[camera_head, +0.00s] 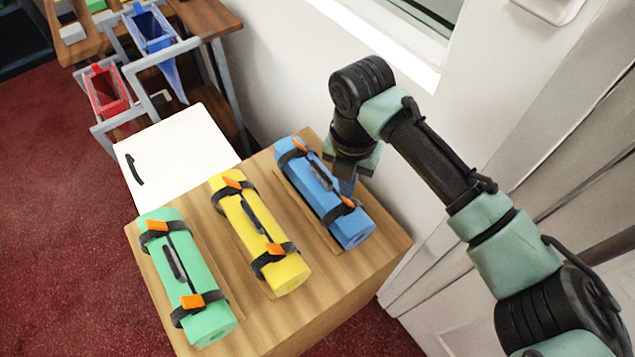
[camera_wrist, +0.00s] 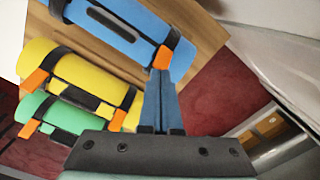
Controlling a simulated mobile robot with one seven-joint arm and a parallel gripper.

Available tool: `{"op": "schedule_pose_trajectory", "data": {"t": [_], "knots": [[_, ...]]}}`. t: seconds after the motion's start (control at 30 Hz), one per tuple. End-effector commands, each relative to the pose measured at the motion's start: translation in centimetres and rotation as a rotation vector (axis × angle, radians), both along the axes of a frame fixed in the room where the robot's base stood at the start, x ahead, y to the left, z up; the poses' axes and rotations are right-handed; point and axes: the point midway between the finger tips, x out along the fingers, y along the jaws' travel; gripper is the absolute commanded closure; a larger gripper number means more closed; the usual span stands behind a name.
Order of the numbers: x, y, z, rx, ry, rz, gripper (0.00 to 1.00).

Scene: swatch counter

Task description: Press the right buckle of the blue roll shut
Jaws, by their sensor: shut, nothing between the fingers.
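The blue roll (camera_head: 322,187) lies on the wooden counter with two black straps, each with an orange buckle. Its right buckle (camera_head: 348,202) is at the near end; the other buckle (camera_head: 300,145) is at the far end. My gripper (camera_head: 347,189) is shut and empty, with its blue fingertips at the right buckle. In the wrist view the fingertips (camera_wrist: 161,72) meet the orange right buckle (camera_wrist: 162,57) on the blue roll (camera_wrist: 145,18), or lie just short of it; I cannot tell if they touch. The fingers partly cover this buckle, and whether it is latched is unclear.
A yellow roll (camera_head: 257,235) and a green roll (camera_head: 184,268) lie alongside to the left, each with two straps and orange buckles. A white cabinet (camera_head: 185,145) stands beyond the counter (camera_head: 324,277). The wall (camera_head: 262,75) is close on the right.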

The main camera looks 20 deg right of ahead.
Motion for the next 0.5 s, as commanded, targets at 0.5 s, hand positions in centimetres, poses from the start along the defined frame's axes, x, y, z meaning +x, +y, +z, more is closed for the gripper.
{"op": "schedule_pose_trajectory", "data": {"t": [0.5], "knots": [[0.0,0.0,-0.51,0.0,0.0,0.0,1.0]]}}
